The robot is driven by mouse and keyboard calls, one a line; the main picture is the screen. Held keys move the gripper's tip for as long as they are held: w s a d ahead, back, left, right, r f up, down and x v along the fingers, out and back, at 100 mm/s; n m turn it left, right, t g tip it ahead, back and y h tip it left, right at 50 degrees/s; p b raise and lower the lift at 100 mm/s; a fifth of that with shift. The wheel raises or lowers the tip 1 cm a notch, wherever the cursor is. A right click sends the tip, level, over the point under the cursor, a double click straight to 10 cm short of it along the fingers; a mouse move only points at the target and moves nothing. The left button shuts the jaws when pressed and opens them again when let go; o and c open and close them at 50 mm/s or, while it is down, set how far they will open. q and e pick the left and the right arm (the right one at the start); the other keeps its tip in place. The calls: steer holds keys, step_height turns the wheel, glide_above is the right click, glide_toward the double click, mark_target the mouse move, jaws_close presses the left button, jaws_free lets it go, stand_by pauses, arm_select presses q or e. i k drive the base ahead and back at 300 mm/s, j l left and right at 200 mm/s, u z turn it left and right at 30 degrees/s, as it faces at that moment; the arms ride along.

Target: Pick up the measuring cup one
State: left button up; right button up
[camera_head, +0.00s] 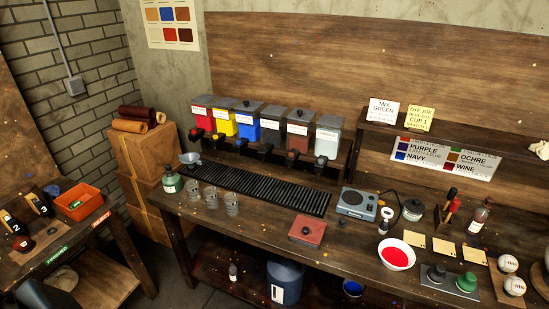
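Several small clear cups stand on the wooden workbench in front of the black slatted drip tray (262,190). The left one (194,191), the middle one (211,197) and the right one (232,204) show most plainly. They look like the measuring cups, and they stand upright and close together. Any number on them is too small to read, so I cannot tell which is cup one. Neither of my grippers shows in the head view.
Colored dispensers (247,126) line the back. A red box (307,229), a grey scale (357,203) and a bowl of red liquid (397,253) are to the right. A side table with an orange bin (78,202) is at left.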

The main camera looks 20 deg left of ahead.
mark_target(192, 187)
steer(key=u, duration=1.35)
